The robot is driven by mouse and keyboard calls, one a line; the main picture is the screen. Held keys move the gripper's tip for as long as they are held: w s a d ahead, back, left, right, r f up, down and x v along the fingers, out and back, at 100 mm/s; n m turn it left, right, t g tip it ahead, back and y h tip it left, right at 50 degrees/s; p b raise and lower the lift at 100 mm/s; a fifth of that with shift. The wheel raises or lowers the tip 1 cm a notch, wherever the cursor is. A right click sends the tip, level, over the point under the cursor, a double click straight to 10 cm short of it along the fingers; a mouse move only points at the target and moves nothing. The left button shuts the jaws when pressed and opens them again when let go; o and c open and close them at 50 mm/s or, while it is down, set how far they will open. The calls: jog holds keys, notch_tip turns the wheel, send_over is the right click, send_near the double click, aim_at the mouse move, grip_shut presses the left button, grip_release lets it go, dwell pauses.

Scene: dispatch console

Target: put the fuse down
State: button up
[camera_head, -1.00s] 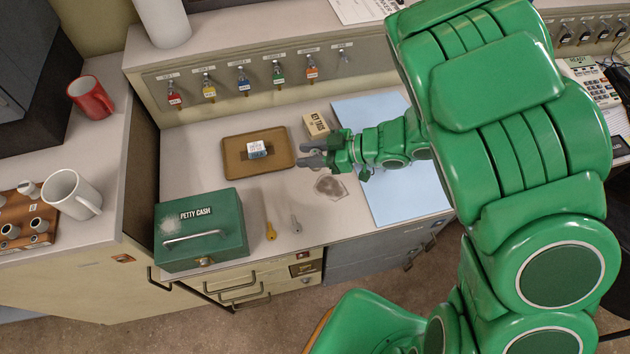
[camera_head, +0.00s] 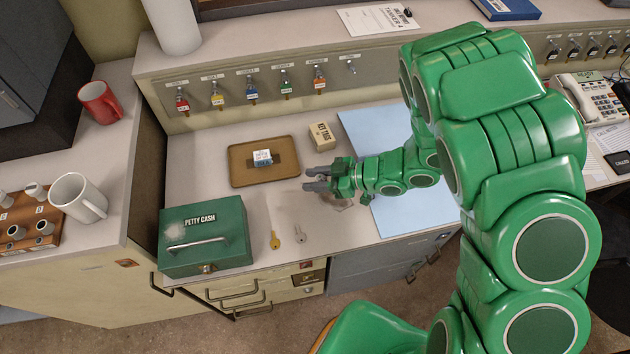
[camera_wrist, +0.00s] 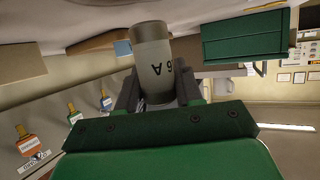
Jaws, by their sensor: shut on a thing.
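The fuse (camera_wrist: 155,60) is a grey cylinder with a darker end, marked "6A" upside down in the wrist view. My gripper (camera_wrist: 157,90) is shut on it, with a finger on each side. In the head view my gripper (camera_head: 312,179) is over the counter, in front of the tray's right end and the key tags box. The fuse cannot be made out there. A dark stain (camera_head: 342,204) on the counter is partly hidden by my gripper.
A brown tray (camera_head: 240,178) holds a small blue-and-white box (camera_head: 262,157). The key tags box (camera_head: 322,136) stands behind my gripper. A green petty cash box (camera_head: 204,235), a brass key (camera_head: 275,240) and a grey key (camera_head: 300,234) lie nearer. A blue mat (camera_head: 400,215) is right.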

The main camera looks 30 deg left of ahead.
jog(key=shift+f, duration=0.7)
jog(key=shift+f, duration=0.15)
jog(key=shift+s+d+f, duration=0.1)
jog(key=shift+f, duration=0.2)
